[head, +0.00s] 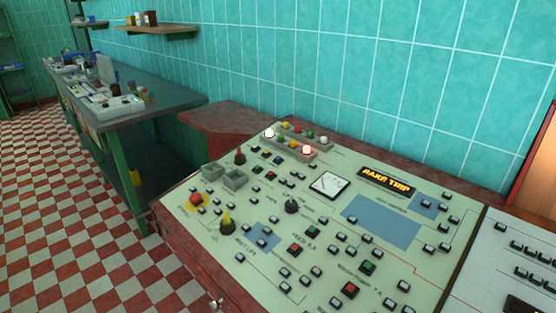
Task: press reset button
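A pale green control panel (215,262) slopes in front of me and carries many buttons. A red mushroom button (195,199) on a yellow base is at its left edge. Several small black-framed buttons with pale caps are spread around. I cannot read a reset label, so I cannot tell which one is the reset button. Neither gripper is in view.
A lit "RAKE TRIP" sign (384,180), a dial gauge (329,184) and a yellow knob (227,224) are on the panel. A grey panel (480,285) adjoins at right. A cluttered workbench (165,101) stands at back left. The checkered floor (75,215) is clear at left.

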